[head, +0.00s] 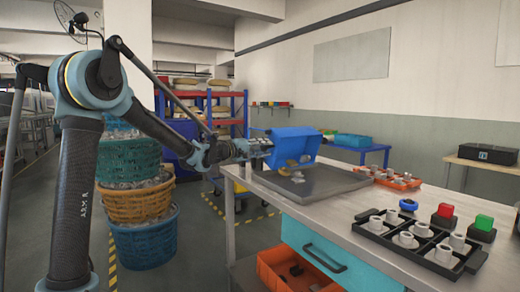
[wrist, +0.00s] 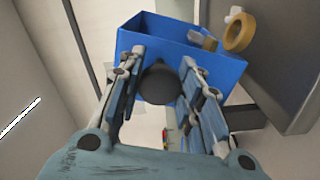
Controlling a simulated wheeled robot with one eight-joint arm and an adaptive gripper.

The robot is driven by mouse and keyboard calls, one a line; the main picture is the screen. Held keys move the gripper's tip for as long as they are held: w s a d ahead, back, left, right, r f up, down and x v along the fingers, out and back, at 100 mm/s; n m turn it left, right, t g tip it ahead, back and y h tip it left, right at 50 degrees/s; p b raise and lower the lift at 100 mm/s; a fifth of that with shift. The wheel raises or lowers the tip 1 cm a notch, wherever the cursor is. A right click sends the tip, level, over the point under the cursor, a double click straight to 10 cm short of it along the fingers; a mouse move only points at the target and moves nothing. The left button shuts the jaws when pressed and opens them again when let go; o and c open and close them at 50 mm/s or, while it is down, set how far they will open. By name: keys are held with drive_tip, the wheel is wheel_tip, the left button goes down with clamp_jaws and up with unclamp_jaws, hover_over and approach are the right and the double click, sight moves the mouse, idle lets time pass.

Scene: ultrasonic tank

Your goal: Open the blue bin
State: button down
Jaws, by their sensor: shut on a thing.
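A blue open-topped bin (head: 292,143) is at the far end of the metal bench, tilted, above or against a grey plate. It also shows in the wrist view (wrist: 190,38), its open side facing away. A dark round knob (wrist: 160,83) is at its near wall. My gripper (head: 258,146) reaches in from the left; its fingers in the wrist view (wrist: 162,88) are on either side of the knob, shut on it. A tan ring (wrist: 239,32) and small pale pieces are at the bin's right edge. The exact finger contact is hidden in the head view.
The grey plate (head: 308,185) lies on the bench (head: 345,208). An orange tray (head: 398,180), a black tray of cups (head: 415,243) and red and green buttons (head: 444,216) stand nearer. Stacked baskets (head: 143,205) stand on the left. A teal drawer (head: 325,255) is under the bench top.

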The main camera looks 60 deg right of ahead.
drive_tip(key=shift+s, duration=0.15)
drive_tip(key=c, duration=1.1)
unclamp_jaws()
drive_tip(key=v, duration=1.2)
